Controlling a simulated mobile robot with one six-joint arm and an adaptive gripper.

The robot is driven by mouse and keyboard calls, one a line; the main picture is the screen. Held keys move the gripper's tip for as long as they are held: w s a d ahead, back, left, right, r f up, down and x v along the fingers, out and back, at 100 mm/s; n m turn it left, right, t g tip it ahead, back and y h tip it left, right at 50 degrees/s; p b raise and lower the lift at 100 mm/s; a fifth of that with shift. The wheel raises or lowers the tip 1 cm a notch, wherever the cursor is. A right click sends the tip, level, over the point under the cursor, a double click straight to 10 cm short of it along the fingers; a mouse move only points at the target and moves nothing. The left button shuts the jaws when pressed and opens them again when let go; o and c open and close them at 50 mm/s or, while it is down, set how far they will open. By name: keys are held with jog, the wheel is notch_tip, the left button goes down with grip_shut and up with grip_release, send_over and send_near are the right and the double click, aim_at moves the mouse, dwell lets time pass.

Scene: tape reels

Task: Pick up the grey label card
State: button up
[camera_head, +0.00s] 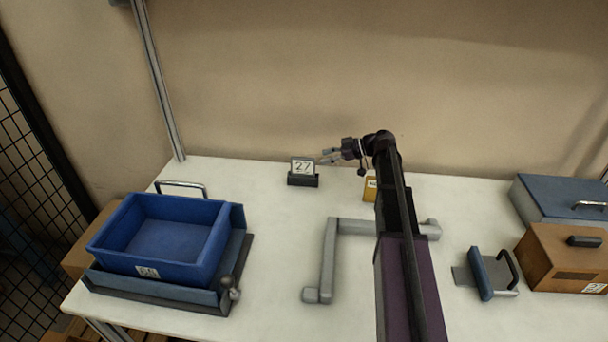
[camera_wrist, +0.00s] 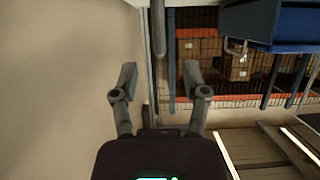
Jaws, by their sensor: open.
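The grey label card (camera_head: 303,166), marked 27, stands upright in a small dark holder (camera_head: 303,181) near the back of the white table. My gripper (camera_head: 326,157) is just right of the card in the head view, its fingers pointing left toward it. No contact shows, and the exact gap in depth cannot be told. In the wrist view my gripper (camera_wrist: 159,80) is open, with its two fingers wide apart and nothing clearly held between them. I cannot make out the card in the wrist view.
A yellow labelled block (camera_head: 370,189) stands below my wrist. A grey bar frame (camera_head: 328,260) lies mid-table. A blue bin (camera_head: 117,226) sits left, a brown box (camera_head: 566,260) and blue-grey box (camera_head: 555,203) right. The table around the card holder is clear.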

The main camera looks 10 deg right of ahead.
aim_at(303, 163)
jog(key=shift+b+x, duration=0.4)
jog(key=shift+x, duration=1.25)
jog(key=shift+b+x, duration=0.8)
jog(key=shift+x, duration=1.8)
grip_shut()
